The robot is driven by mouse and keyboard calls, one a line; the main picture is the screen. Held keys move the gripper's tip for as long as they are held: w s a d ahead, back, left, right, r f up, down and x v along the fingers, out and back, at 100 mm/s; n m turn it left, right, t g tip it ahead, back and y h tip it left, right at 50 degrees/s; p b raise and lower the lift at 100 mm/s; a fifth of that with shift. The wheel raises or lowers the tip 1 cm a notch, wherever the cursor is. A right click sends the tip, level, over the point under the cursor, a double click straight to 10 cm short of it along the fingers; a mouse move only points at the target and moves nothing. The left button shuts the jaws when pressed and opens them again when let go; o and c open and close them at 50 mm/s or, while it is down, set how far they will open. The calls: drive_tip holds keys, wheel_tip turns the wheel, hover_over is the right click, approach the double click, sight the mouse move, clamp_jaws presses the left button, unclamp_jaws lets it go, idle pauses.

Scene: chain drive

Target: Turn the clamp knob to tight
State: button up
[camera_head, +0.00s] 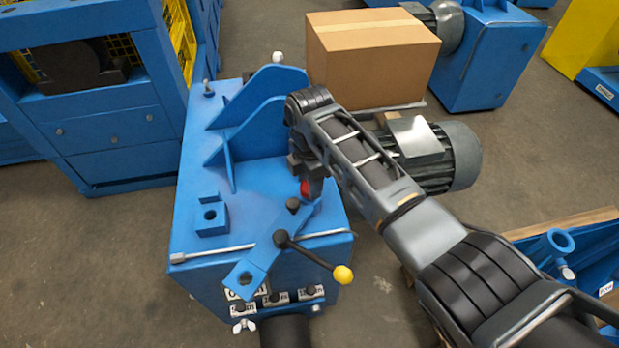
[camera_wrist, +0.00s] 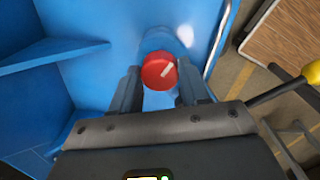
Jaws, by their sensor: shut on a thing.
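The clamp knob (camera_wrist: 155,73) is round and red, with a white line pointing to the upper right in the wrist view. It sits on a blue mount. My gripper (camera_wrist: 159,80) has one dark finger on each side of the knob and is shut on it. In the head view my gripper (camera_head: 309,178) reaches down to the right side of the blue machine (camera_head: 195,235), and only a small red part of the knob (camera_head: 305,188) shows beside the fingers. The tight and loose marks cannot be made out.
A black lever with a yellow ball (camera_head: 343,275) sticks out near my gripper, and the ball shows in the wrist view (camera_wrist: 312,72). A steel rod (camera_head: 220,252) runs along the front edge. A blue upright bracket (camera_head: 245,125) stands behind. A motor (camera_head: 440,155) and a cardboard box (camera_head: 370,60) are at the right.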

drive_tip(key=m+p, duration=0.1)
drive_tip(key=m, duration=0.2)
drive_tip(key=shift+r+m, duration=0.1)
drive_tip(key=shift+m, duration=0.3)
drive_tip(key=m+p, duration=0.1)
drive_tip(key=m, duration=0.2)
drive_tip(key=shift+m, duration=0.3)
drive_tip(key=m+p, duration=0.1)
drive_tip(key=m, duration=0.3)
drive_tip(key=shift+s+m, duration=0.1)
drive_tip(key=shift+m, duration=0.2)
drive_tip(key=m, duration=0.3)
drive_tip(key=shift+m+p, duration=0.3)
drive_tip(key=m, duration=0.3)
drive_tip(key=shift+m, duration=0.3)
drive_tip(key=m, duration=0.3)
drive_tip(key=shift+a+m+p, duration=0.1)
drive_tip(key=shift+m+p, duration=0.2)
drive_tip(key=shift+p, duration=0.05)
drive_tip(key=m, duration=0.3)
drive_tip(key=shift+m, duration=2.3)
